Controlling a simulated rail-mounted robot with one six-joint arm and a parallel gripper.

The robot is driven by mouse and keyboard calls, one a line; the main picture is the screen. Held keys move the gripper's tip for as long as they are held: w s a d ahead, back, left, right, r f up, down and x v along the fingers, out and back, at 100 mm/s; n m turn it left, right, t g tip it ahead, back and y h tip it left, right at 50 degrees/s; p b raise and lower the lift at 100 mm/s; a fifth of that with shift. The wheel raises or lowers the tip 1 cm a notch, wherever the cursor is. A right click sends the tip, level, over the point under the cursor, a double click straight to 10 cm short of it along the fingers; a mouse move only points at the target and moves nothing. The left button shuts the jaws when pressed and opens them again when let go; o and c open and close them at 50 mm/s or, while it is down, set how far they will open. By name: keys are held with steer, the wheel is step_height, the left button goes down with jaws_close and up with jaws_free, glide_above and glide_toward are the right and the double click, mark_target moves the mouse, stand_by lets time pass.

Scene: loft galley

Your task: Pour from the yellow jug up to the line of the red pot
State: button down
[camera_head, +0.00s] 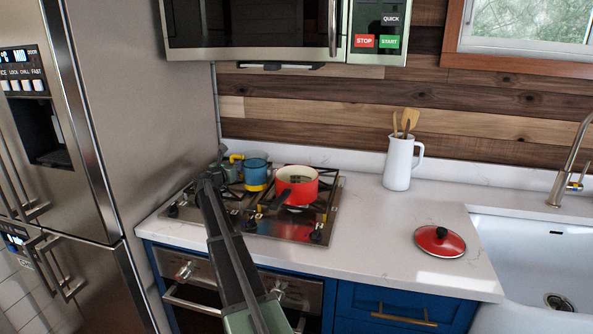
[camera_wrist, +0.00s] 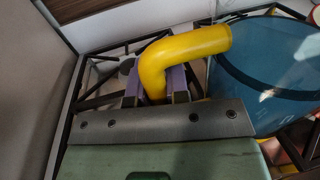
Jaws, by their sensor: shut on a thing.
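The jug (camera_head: 256,171) has a teal-blue body with a yellow base and a yellow handle. It appears upright over the back of the stove, left of the pot; I cannot tell if it touches the grate. My gripper (camera_head: 232,160) is at the jug's left side. In the wrist view the fingers (camera_wrist: 158,88) are shut on the yellow handle (camera_wrist: 180,56), with the blue body (camera_wrist: 262,80) to the right. The red pot (camera_head: 302,191) stands upright on the right of the stove, open, with a pale inside. Its line and level cannot be made out.
The pot's dark handle points toward the front left. A red lid (camera_head: 440,241) lies on the white counter, beside the sink (camera_head: 530,250). A white pitcher (camera_head: 399,165) with utensils stands at the back. A fridge (camera_head: 150,110) bounds the left; a microwave (camera_head: 255,25) hangs above.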

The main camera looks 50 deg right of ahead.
mark_target(236, 157)
steer(key=r+m+p, duration=0.1)
steer(key=s+r+m+p, duration=0.1)
steer(key=p, duration=0.1)
steer(key=s+r+m+p, duration=0.1)
steer(key=r+p, duration=0.1)
steer(key=shift+s+d+r+m+y, duration=0.1)
steer(key=shift+s+d+m+y, duration=0.05)
steer(key=shift+d+m+y, duration=0.2)
steer(key=shift+s+d+r+m+p, duration=0.1)
steer(key=shift+s+r+m+p, duration=0.15)
steer(key=shift+r+p, duration=0.4)
steer(key=shift+s+d+r+m+p, duration=0.1)
steer(key=shift+s+r+m+p, duration=0.15)
steer(key=shift+r+p, duration=0.4)
steer(key=shift+s+d+r+m+p, duration=0.1)
steer(key=shift+s+r+m+p, duration=0.15)
steer(key=shift+r+p, duration=0.4)
steer(key=shift+s+d+r+m+y+p, duration=0.15)
steer(key=shift+s+m+y+p, duration=0.15)
steer(key=shift+p, duration=0.2)
steer(key=shift+s+d+r+m+p, duration=0.25)
steer(key=shift+s+r+m+p, duration=0.35)
steer(key=shift+r+p, duration=0.35)
steer(key=shift+s+d+r+m+t+p, duration=0.15)
steer(key=shift+s+r+m+p, duration=0.15)
steer(key=shift+r+p, duration=0.25)
steer(key=shift+s+d+r+m+t+p, duration=0.15)
steer(key=shift+s+r+m+p, duration=0.15)
steer(key=shift+p, duration=0.3)
